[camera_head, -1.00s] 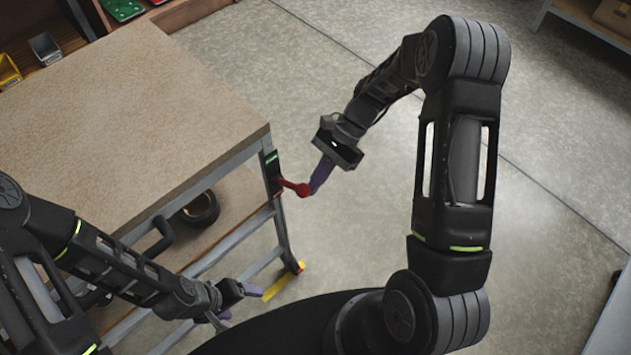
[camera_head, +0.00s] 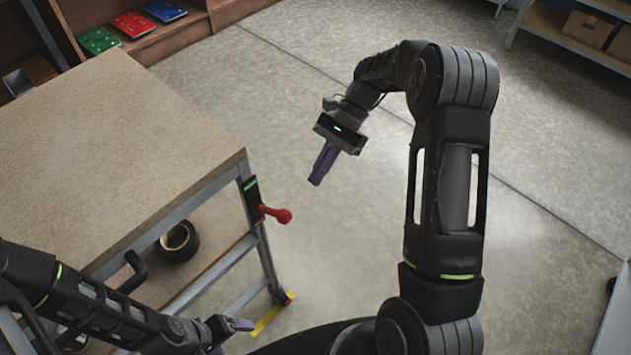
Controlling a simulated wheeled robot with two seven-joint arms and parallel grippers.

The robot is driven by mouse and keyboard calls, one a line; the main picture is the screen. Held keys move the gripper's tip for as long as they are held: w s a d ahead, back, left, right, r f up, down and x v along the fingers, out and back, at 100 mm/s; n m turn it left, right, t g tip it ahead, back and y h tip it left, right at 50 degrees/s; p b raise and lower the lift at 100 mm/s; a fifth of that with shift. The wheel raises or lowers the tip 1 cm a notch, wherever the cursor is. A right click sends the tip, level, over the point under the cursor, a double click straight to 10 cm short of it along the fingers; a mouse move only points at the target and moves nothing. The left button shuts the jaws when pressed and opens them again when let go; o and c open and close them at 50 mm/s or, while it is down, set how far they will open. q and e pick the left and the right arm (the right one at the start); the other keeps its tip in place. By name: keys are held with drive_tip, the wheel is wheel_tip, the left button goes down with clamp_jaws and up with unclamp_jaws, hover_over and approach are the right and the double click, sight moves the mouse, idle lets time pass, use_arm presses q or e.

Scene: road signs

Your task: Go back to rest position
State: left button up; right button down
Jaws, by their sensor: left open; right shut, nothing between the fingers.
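My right gripper (camera_head: 317,178) hangs over the bare floor right of the table, pointing down. Its purple fingers are closed together with nothing between them. It is apart from the red-knobbed lever (camera_head: 275,213) on the table's corner leg. My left gripper (camera_head: 232,333) is low at the bottom of the view, beside the lower part of the table frame. It is open and I see nothing in it; part of it is cut off by the frame edge.
The table (camera_head: 120,140) with a brown top fills the left side. A black tape roll (camera_head: 178,241) lies on its lower shelf. A shelf at the back holds green (camera_head: 97,40), red (camera_head: 133,25) and blue (camera_head: 165,10) items. The floor right of the table is clear.

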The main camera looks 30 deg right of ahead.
idle(0.5)
wheel_tip(320, 180, down, 13)
drive_tip(key=w+d+n+t+h, duration=0.1)
drive_tip(key=w+n+t+h, duration=0.2)
drive_tip(key=n+t+h, duration=0.1)
drive_tip(key=s+a+f+n+h, duration=0.1)
drive_tip(key=s+a+f+n, duration=0.15)
drive_tip(key=f, duration=0.25)
drive_tip(key=s+a+f+n, duration=0.2)
drive_tip(key=s+a, duration=0.6)
drive_tip(key=s, duration=0.2)
drive_tip(key=s+a+f+n+y, duration=0.1)
drive_tip(key=s+a+f+n, duration=0.2)
drive_tip(key=s+a, duration=0.5)
drive_tip(key=shift+s, duration=0.95)
drive_tip(key=shift+a, duration=0.1)
